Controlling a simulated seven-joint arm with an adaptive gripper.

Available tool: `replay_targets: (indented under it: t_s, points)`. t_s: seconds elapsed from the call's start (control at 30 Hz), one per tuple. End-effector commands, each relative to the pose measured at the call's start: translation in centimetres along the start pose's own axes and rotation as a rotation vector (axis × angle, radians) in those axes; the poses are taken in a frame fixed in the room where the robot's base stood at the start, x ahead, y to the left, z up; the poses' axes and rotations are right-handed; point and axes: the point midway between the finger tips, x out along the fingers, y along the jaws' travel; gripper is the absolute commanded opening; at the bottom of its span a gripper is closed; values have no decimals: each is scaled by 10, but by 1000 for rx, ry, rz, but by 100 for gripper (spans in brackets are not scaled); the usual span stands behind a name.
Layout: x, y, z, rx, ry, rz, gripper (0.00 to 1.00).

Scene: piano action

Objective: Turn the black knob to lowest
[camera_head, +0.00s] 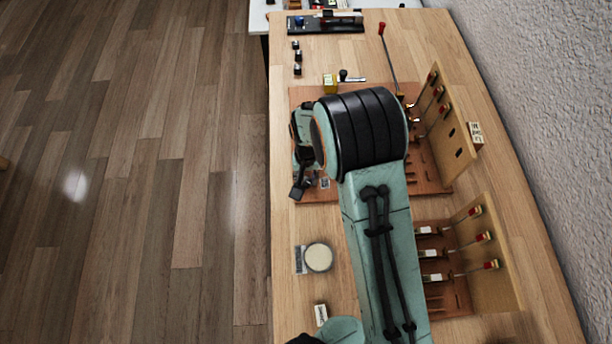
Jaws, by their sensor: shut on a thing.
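My gripper (298,187) is small and dark in the head view, at the left edge of the brown board (312,197), under my green arm. It is shut on a small dark part that appears to be the black knob, but the fingers and arm hide most of it. I cannot make out the knob's setting or any pointer on it.
A round cream-topped dial (318,257) lies nearer on the wooden table. A red-tipped lever (389,55) and a slotted wooden panel (452,130) stand to the right. A black panel (335,27) lies at the back.

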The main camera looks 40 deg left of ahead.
Motion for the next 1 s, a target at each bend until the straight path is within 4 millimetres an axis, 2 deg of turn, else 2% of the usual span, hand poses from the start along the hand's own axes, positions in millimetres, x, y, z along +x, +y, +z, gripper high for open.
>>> replay_targets:
  t_s: [0.5,0.7,1.0]
  points:
    - [1,0,0,-457,0,0,0]
    - [1,0,0,-577,0,0,0]
    - [1,0,0,-668,0,0,0]
